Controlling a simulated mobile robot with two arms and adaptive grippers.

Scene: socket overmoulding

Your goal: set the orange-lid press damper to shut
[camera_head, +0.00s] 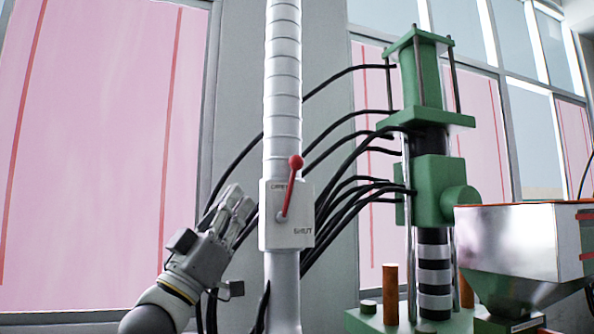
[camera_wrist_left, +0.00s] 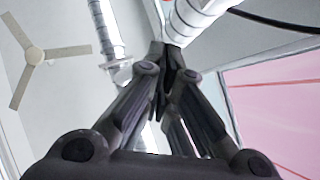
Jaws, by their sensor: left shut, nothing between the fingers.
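The damper is a white box (camera_head: 287,236) on a ribbed white vertical duct (camera_head: 283,90). Its red lever (camera_head: 290,190) has a round red knob at the top and points up, tilted slightly right, with its knob above the box. The OPEN label, partly covered by the lever, is at the box's upper part; the SHUT label is at the lower right. My left gripper (camera_head: 240,203) is left of the box, apart from the lever, with its fingers pointing up and right. In the left wrist view its fingertips (camera_wrist_left: 170,58) are together and empty. My right gripper is out of view.
A green press (camera_head: 433,180) stands to the right, with black hoses curving towards the duct. A metal hopper (camera_head: 515,235) with an orange edge is at the far right. Black cables hang close behind my left gripper. A ceiling fan (camera_wrist_left: 42,57) shows in the left wrist view.

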